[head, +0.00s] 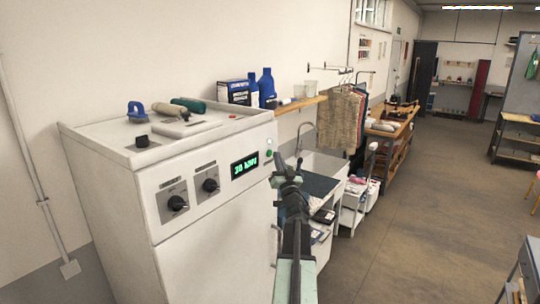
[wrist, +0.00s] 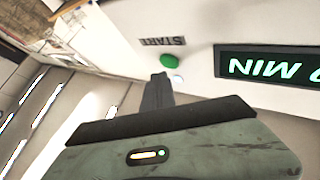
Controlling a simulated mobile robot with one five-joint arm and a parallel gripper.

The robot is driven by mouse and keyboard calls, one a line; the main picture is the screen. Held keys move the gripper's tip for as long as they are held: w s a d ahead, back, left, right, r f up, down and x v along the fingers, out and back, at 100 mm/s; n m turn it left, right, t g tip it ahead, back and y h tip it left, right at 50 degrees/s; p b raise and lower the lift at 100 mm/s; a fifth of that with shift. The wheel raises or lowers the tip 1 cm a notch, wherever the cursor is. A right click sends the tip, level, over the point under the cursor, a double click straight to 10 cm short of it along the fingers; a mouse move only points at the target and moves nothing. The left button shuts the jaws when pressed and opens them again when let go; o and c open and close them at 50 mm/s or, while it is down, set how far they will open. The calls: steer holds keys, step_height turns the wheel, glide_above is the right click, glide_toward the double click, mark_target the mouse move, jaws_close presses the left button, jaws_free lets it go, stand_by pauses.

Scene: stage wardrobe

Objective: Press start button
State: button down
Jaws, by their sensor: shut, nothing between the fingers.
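The white machine (head: 205,235) stands at the left in the head view, with a lit green display (head: 244,166) and two dark knobs. The green start button (head: 269,153) is on its front, right of the display. In the wrist view the button (wrist: 170,61) shows beside the START label (wrist: 163,42), with a pale round lamp (wrist: 177,78) on its other side. My gripper (head: 281,160) is shut and empty, just right of the button in the head view. In the wrist view its fingertips (wrist: 160,77) point toward the button and appear close; contact cannot be told.
A blue-handled iron-like object (head: 137,111) and rolls lie on the machine's top. A wooden shelf (head: 300,104), a sink (head: 322,165) and hanging clothes (head: 343,117) are along the wall behind. The floor (head: 420,220) to the right is open.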

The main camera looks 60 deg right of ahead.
steer(key=s, duration=0.5)
stand_by(0.5)
steer(key=shift+w+a, duration=0.1)
stand_by(0.6)
